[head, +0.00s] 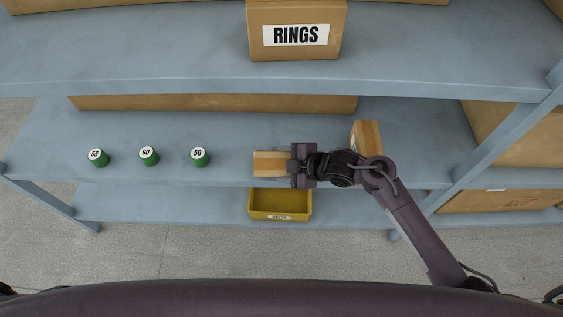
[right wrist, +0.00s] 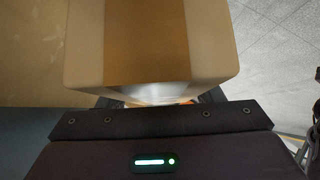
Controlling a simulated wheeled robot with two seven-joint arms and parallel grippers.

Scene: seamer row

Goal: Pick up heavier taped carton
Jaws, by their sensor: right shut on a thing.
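A small taped carton (head: 268,164) is at the middle shelf's front edge, with my right gripper (head: 291,165) shut on its right side. In the right wrist view the held carton (right wrist: 150,45) fills the top, with a darker tape band down its middle. Whether it touches the shelf I cannot tell. A second taped carton (head: 366,138) stands on the middle shelf to the right, behind my right arm, partly hidden by it. Which carton is heavier does not show. My left gripper is not in view.
Several green weights marked 55, 60 and 50 (head: 199,157) stand in a row on the middle shelf (head: 225,130), left of the held carton. A yellow bin (head: 280,205) is below on the lower shelf. A RINGS box (head: 296,30) sits on the upper shelf (head: 150,50). A slanted post (head: 480,155) stands right.

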